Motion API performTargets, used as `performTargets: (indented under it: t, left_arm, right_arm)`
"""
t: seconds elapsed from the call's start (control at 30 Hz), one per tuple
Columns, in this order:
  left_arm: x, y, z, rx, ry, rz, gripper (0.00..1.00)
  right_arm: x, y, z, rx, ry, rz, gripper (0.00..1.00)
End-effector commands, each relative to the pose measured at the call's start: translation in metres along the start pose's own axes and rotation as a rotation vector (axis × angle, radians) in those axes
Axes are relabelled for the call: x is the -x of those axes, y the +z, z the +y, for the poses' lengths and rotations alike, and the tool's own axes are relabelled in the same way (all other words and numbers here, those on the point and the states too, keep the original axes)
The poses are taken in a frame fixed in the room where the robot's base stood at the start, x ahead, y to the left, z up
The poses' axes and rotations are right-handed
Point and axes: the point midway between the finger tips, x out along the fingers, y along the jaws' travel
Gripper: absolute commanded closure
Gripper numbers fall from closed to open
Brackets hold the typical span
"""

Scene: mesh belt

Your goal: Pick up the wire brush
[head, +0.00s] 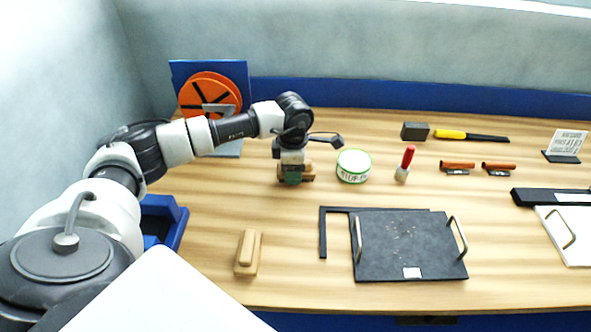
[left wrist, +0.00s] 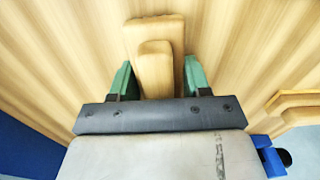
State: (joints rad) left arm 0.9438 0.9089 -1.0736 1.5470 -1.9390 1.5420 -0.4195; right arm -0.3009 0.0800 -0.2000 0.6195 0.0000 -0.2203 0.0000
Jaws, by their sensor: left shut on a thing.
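A wooden block with a raised grip, apparently the wire brush (left wrist: 156,64), lies between the green fingers of my left gripper (left wrist: 157,82). In the head view this brush (head: 310,170) is partly hidden behind my left gripper (head: 293,180), which points down over the table. The left gripper is shut on the raised grip. No bristles show, and I cannot tell whether the brush touches the table. A second, similar wooden block (head: 248,252) lies nearer the front. My right gripper is not in view.
A green-rimmed white tin (head: 353,166) and a red-topped stick (head: 405,163) stand right of the gripper. A dark plate with handles (head: 410,247) lies in front. A yellow-and-black tool (head: 470,136) and grey block (head: 414,131) lie behind. A blue bin (head: 175,222) is left.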

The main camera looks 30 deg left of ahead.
Motion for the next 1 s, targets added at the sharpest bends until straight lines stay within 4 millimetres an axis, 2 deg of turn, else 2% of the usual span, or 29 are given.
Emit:
performTargets:
  t: [0.27, 0.47, 0.5, 0.8, 1.0]
  left_arm:
    - [0.011, 0.001, 0.001, 0.0, 0.002, -0.003, 0.83]
    - [0.043, 0.002, 0.001, -0.001, 0.006, -0.005, 0.83]
    - [0.047, 0.012, -0.007, -0.008, 0.003, -0.006, 0.83]
    - [0.086, 0.064, -0.047, -0.007, 0.004, -0.004, 0.83]
    - [0.104, 0.086, -0.063, -0.002, 0.002, -0.002, 0.83]
  right_arm:
    - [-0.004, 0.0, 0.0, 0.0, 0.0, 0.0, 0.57]
    - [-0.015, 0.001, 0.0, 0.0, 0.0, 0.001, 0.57]
    - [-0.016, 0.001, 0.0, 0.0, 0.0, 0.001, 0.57]
    - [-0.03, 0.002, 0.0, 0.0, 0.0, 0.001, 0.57]
    - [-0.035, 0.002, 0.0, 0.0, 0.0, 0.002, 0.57]
